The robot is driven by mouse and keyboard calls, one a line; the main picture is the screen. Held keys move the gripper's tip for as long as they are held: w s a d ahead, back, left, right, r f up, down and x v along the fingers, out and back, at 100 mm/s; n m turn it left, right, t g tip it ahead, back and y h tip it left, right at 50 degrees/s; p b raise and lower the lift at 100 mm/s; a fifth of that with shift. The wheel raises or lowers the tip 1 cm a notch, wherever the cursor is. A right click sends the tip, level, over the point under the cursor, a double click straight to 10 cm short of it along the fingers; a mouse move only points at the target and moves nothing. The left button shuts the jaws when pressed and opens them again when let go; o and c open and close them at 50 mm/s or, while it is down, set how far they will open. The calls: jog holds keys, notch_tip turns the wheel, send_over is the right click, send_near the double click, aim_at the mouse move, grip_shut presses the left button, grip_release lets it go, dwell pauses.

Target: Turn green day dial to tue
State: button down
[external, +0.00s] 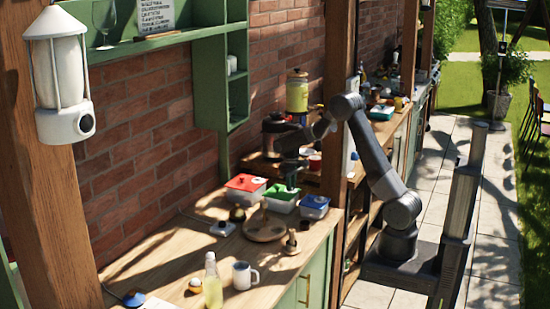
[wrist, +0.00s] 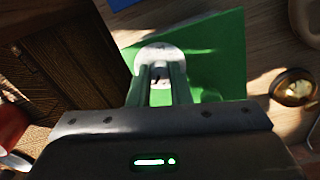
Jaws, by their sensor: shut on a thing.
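The green-lidded box (external: 282,192) stands on the wooden counter between a red-lidded box and a blue-lidded box. My gripper (external: 291,186) points down over its lid. In the wrist view the green lid (wrist: 222,50) fills the upper middle, with a pale round day dial (wrist: 160,53) on it. My gripper (wrist: 161,74) is shut on the dial, its two fingers close together at the dial. The lettering on the dial is mostly hidden and too small to read.
The red-lidded box (external: 245,184) is close on the left and the blue-lidded box (external: 315,206) close on the right. A round wooden board (external: 265,229) lies in front. A bottle (external: 212,284) and a mug (external: 244,275) stand nearer the front.

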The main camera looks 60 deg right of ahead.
jog(key=c, duration=1.3)
grip_release()
notch_tip(320, 180, up, 14)
jog(key=b, duration=0.1)
jog(key=shift+a, duration=0.2)
jog(key=shift+f, duration=0.15)
jog(key=f, duration=0.7)
jog(key=f+p, duration=0.1)
jog(key=f, duration=0.5)
jog(key=shift+d+f, duration=0.2)
jog(key=shift+f, duration=0.2)
